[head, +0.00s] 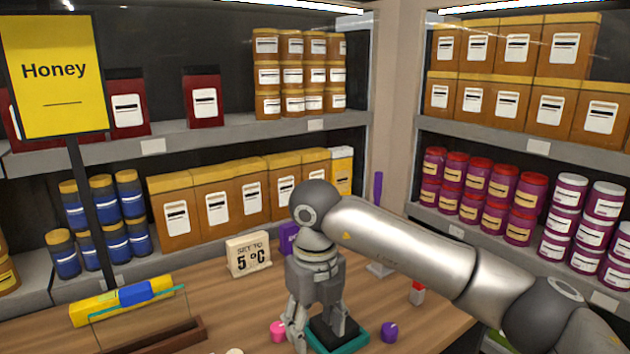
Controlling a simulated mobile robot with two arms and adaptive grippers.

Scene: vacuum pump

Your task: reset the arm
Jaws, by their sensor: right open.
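My right arm (400,240) comes in from the right and reaches out over the wooden table. Its gripper (319,332) points down with its fingers apart, low over a black block on a teal base (355,338). I see nothing between the fingers except the black block behind or below them. I cannot tell whether the fingers touch it. My left gripper is not in the head view.
A yellow-and-blue item (122,299) lies left. Stocked shelves (240,130) stand behind.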

